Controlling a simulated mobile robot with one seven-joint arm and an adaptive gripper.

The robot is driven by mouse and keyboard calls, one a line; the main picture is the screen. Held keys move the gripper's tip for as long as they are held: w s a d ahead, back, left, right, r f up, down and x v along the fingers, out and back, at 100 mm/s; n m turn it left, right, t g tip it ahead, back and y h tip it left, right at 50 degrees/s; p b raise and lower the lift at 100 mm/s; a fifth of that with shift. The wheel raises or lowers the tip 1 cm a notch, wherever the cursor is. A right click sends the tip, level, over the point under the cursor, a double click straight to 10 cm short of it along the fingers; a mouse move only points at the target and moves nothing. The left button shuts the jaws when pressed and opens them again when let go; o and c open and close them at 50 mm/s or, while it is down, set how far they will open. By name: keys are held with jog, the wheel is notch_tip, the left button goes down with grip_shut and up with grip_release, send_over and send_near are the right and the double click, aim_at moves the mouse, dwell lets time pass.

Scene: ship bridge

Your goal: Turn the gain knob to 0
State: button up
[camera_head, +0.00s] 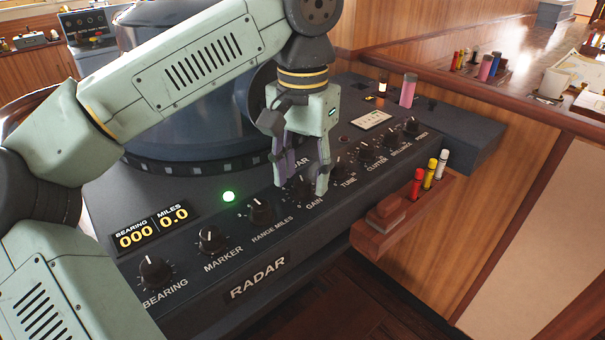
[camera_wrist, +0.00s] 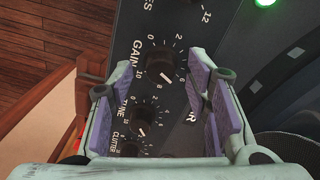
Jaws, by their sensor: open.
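The gain knob (camera_wrist: 160,66) is a round black knob on the dark radar panel. In the wrist view its dial label GAIN and its numbers are readable, with 0 at the upper left. A pale pointer mark shows on the knob's lower side, away from the 0; its exact reading is unclear. My gripper (camera_head: 301,188) is open above the gain dial, pointing down. In the wrist view its purple-padded fingers stand either side of the gain knob, apart from it.
The range miles knob (camera_head: 260,210) is left of the gain dial and the tune knob (camera_head: 339,166) is right of it, both close. A green lamp (camera_head: 228,196) glows on the panel. A wooden pen holder (camera_head: 388,218) juts from the panel's right front side.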

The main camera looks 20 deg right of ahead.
jog(key=shift+f, duration=0.5)
grip_shut()
